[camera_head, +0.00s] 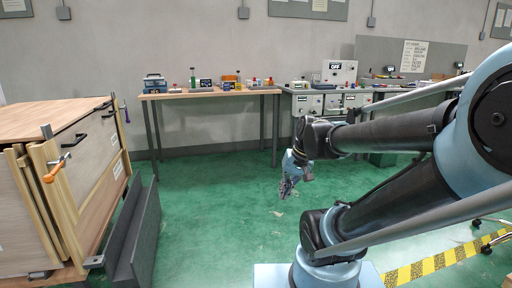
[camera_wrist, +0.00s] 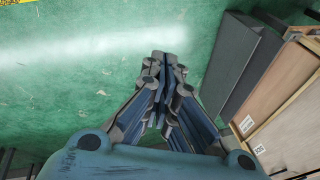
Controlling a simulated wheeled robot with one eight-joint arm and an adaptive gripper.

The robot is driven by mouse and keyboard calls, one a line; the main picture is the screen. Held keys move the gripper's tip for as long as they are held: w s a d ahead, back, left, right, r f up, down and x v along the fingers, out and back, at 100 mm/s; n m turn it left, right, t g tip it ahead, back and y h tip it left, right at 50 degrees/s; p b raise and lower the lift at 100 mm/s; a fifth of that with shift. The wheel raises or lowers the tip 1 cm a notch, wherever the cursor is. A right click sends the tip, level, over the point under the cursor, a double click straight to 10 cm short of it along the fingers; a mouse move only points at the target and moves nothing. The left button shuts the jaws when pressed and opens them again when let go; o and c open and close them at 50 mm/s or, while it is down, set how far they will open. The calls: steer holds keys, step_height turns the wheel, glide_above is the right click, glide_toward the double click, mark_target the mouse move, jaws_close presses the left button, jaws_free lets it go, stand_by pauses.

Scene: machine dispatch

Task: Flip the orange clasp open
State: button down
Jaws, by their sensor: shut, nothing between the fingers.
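The orange clasp (camera_head: 55,171) is on the near end of the wooden crate (camera_head: 85,180) at the left in the head view. Its orange handle hangs below a metal fitting on the crate's edge. My gripper (camera_head: 285,188) is shut and empty, hanging over the green floor, well to the right of the crate and apart from it. In the wrist view my gripper (camera_wrist: 160,58) points over bare floor. The crate (camera_wrist: 285,125) shows there at the right, and I cannot make out the orange clasp in that view.
A dark grey trough-like box (camera_head: 135,235) stands on the floor along the crate's right side. A wooden table (camera_head: 210,93) with several small items stands at the back wall, next to grey equipment (camera_head: 330,100). Yellow-black floor tape (camera_head: 445,258) lies at the right. The middle floor is clear.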

steer(key=s+d+f+h, duration=0.3)
steer(key=s+d, duration=0.3)
steer(key=d, duration=0.3)
steer(key=shift+s+d+f, duration=0.15)
steer(key=shift+f, duration=0.4)
